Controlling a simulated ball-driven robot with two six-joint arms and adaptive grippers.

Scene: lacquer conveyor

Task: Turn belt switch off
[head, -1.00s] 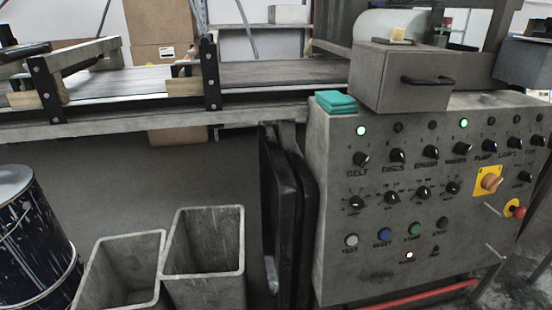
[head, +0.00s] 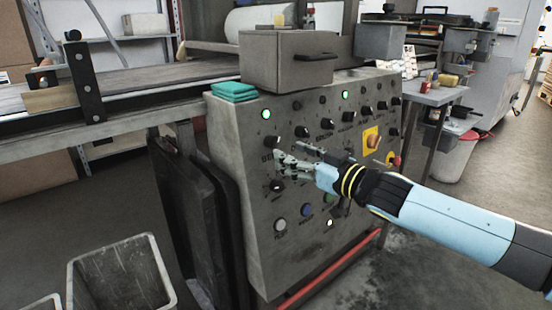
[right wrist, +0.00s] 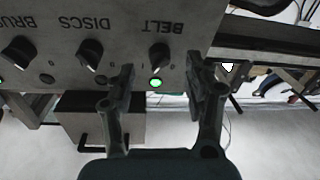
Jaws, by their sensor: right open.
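The belt switch (head: 271,141) is a black rotary knob at the upper left of the grey control panel (head: 262,210). A green lamp (head: 266,114) above it is lit. My right gripper (head: 288,152) is open in front of the panel, close to the belt switch. In the right wrist view, which is upside down, the belt switch (right wrist: 160,52) and its lit green lamp (right wrist: 155,83) show between the two open fingers (right wrist: 160,78). The gap between fingers and knob is hard to judge. My left gripper is out of view.
The discs switch (right wrist: 90,54) is beside the belt switch. A grey box with a handle (head: 285,62) and a teal cloth (head: 234,91) lie on top of the panel. The conveyor (head: 135,85) runs left; a grey bin (head: 125,275) stands on the floor.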

